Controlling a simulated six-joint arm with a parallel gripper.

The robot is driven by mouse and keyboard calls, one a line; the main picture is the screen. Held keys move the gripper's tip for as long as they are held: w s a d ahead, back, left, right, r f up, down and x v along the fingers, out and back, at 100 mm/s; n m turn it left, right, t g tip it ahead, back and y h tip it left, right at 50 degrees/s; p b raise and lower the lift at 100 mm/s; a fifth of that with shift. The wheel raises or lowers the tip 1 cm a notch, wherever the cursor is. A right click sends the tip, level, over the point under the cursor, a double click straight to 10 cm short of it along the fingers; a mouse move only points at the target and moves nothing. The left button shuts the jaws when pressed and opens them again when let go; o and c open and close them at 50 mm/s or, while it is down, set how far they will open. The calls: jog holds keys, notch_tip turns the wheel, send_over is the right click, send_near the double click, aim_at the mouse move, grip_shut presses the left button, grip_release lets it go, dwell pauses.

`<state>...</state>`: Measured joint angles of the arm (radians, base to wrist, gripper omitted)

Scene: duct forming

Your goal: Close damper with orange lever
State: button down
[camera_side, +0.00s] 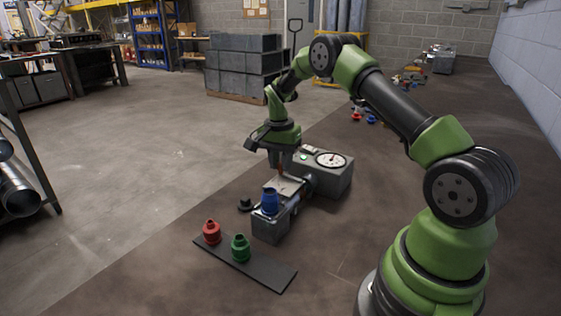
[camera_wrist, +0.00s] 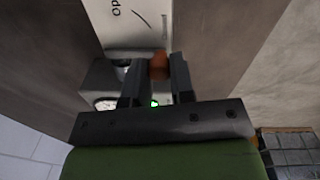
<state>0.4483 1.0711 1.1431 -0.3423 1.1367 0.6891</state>
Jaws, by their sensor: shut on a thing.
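The damper is a grey unit with a pale top plate (camera_side: 291,186), joined to a grey box with a round dial (camera_side: 330,160). In the wrist view the plate (camera_wrist: 140,25) carries partly cut-off lettering starting "OP" and a curved line. The orange lever (camera_wrist: 158,66) stands between the fingers of my gripper (camera_wrist: 156,75), which is shut on it. In the side view my gripper (camera_side: 281,168) points down over the plate, and only a bit of orange shows below it. The lever's base and exact angle are hard to tell.
A blue fitting (camera_side: 269,201) stands on the grey block at the unit's front. Red (camera_side: 212,232) and green (camera_side: 240,247) fittings stand on a dark flat strip (camera_side: 266,275). A small black part (camera_side: 245,205) lies left of the unit.

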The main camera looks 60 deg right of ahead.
jog(key=c, duration=1)
grip_release()
jog(key=shift+r, duration=0.1)
jog(key=r, duration=0.9)
jog(key=shift+w+r, duration=0.25)
jog(key=shift+r, duration=0.15)
